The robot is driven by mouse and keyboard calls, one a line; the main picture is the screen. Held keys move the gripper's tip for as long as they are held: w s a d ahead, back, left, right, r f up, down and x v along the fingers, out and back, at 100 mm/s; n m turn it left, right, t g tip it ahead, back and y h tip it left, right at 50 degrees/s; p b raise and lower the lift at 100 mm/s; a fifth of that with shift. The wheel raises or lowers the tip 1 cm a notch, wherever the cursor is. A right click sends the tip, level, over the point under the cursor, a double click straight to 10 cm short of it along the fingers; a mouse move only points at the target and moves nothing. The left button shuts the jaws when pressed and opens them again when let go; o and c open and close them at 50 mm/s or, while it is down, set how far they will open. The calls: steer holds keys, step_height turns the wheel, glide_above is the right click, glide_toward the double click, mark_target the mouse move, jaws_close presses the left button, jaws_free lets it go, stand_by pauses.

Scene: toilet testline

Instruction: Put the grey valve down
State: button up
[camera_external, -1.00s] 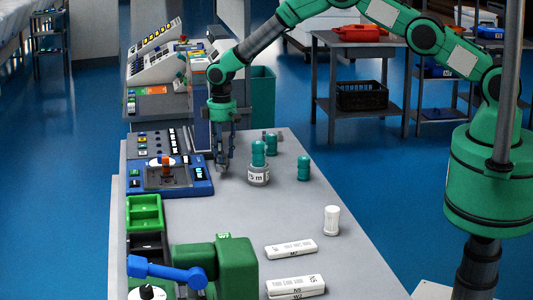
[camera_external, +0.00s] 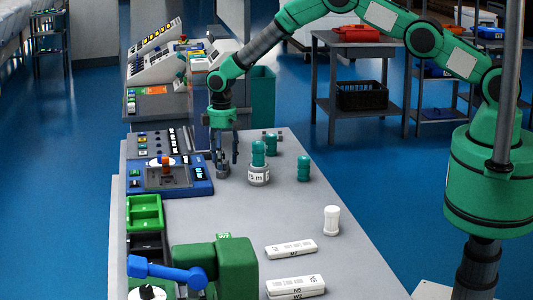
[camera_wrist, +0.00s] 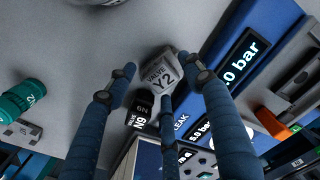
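The grey valve, marked "VALVE Y2" (camera_wrist: 162,74), stands on the grey table (camera_external: 262,213), just right of the blue test panel (camera_external: 200,188). In the external view the valve (camera_external: 222,170) is a small grey shape below my gripper (camera_external: 228,157). My gripper is open, its fingers spread above and around the valve. In the wrist view my gripper (camera_wrist: 156,66) shows gaps between the fingers and the valve. A black part marked "N9" (camera_wrist: 141,112) shows beside the valve there, partly behind a finger.
A grey jar with a green top (camera_external: 258,173) stands just right of my gripper. The table middle is clear.

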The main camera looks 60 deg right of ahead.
steer(key=shift+r, duration=0.1)
step_height(320, 180, up, 12)
stand_by(0.8)
steer(key=shift+r, duration=0.1)
stand_by(0.6)
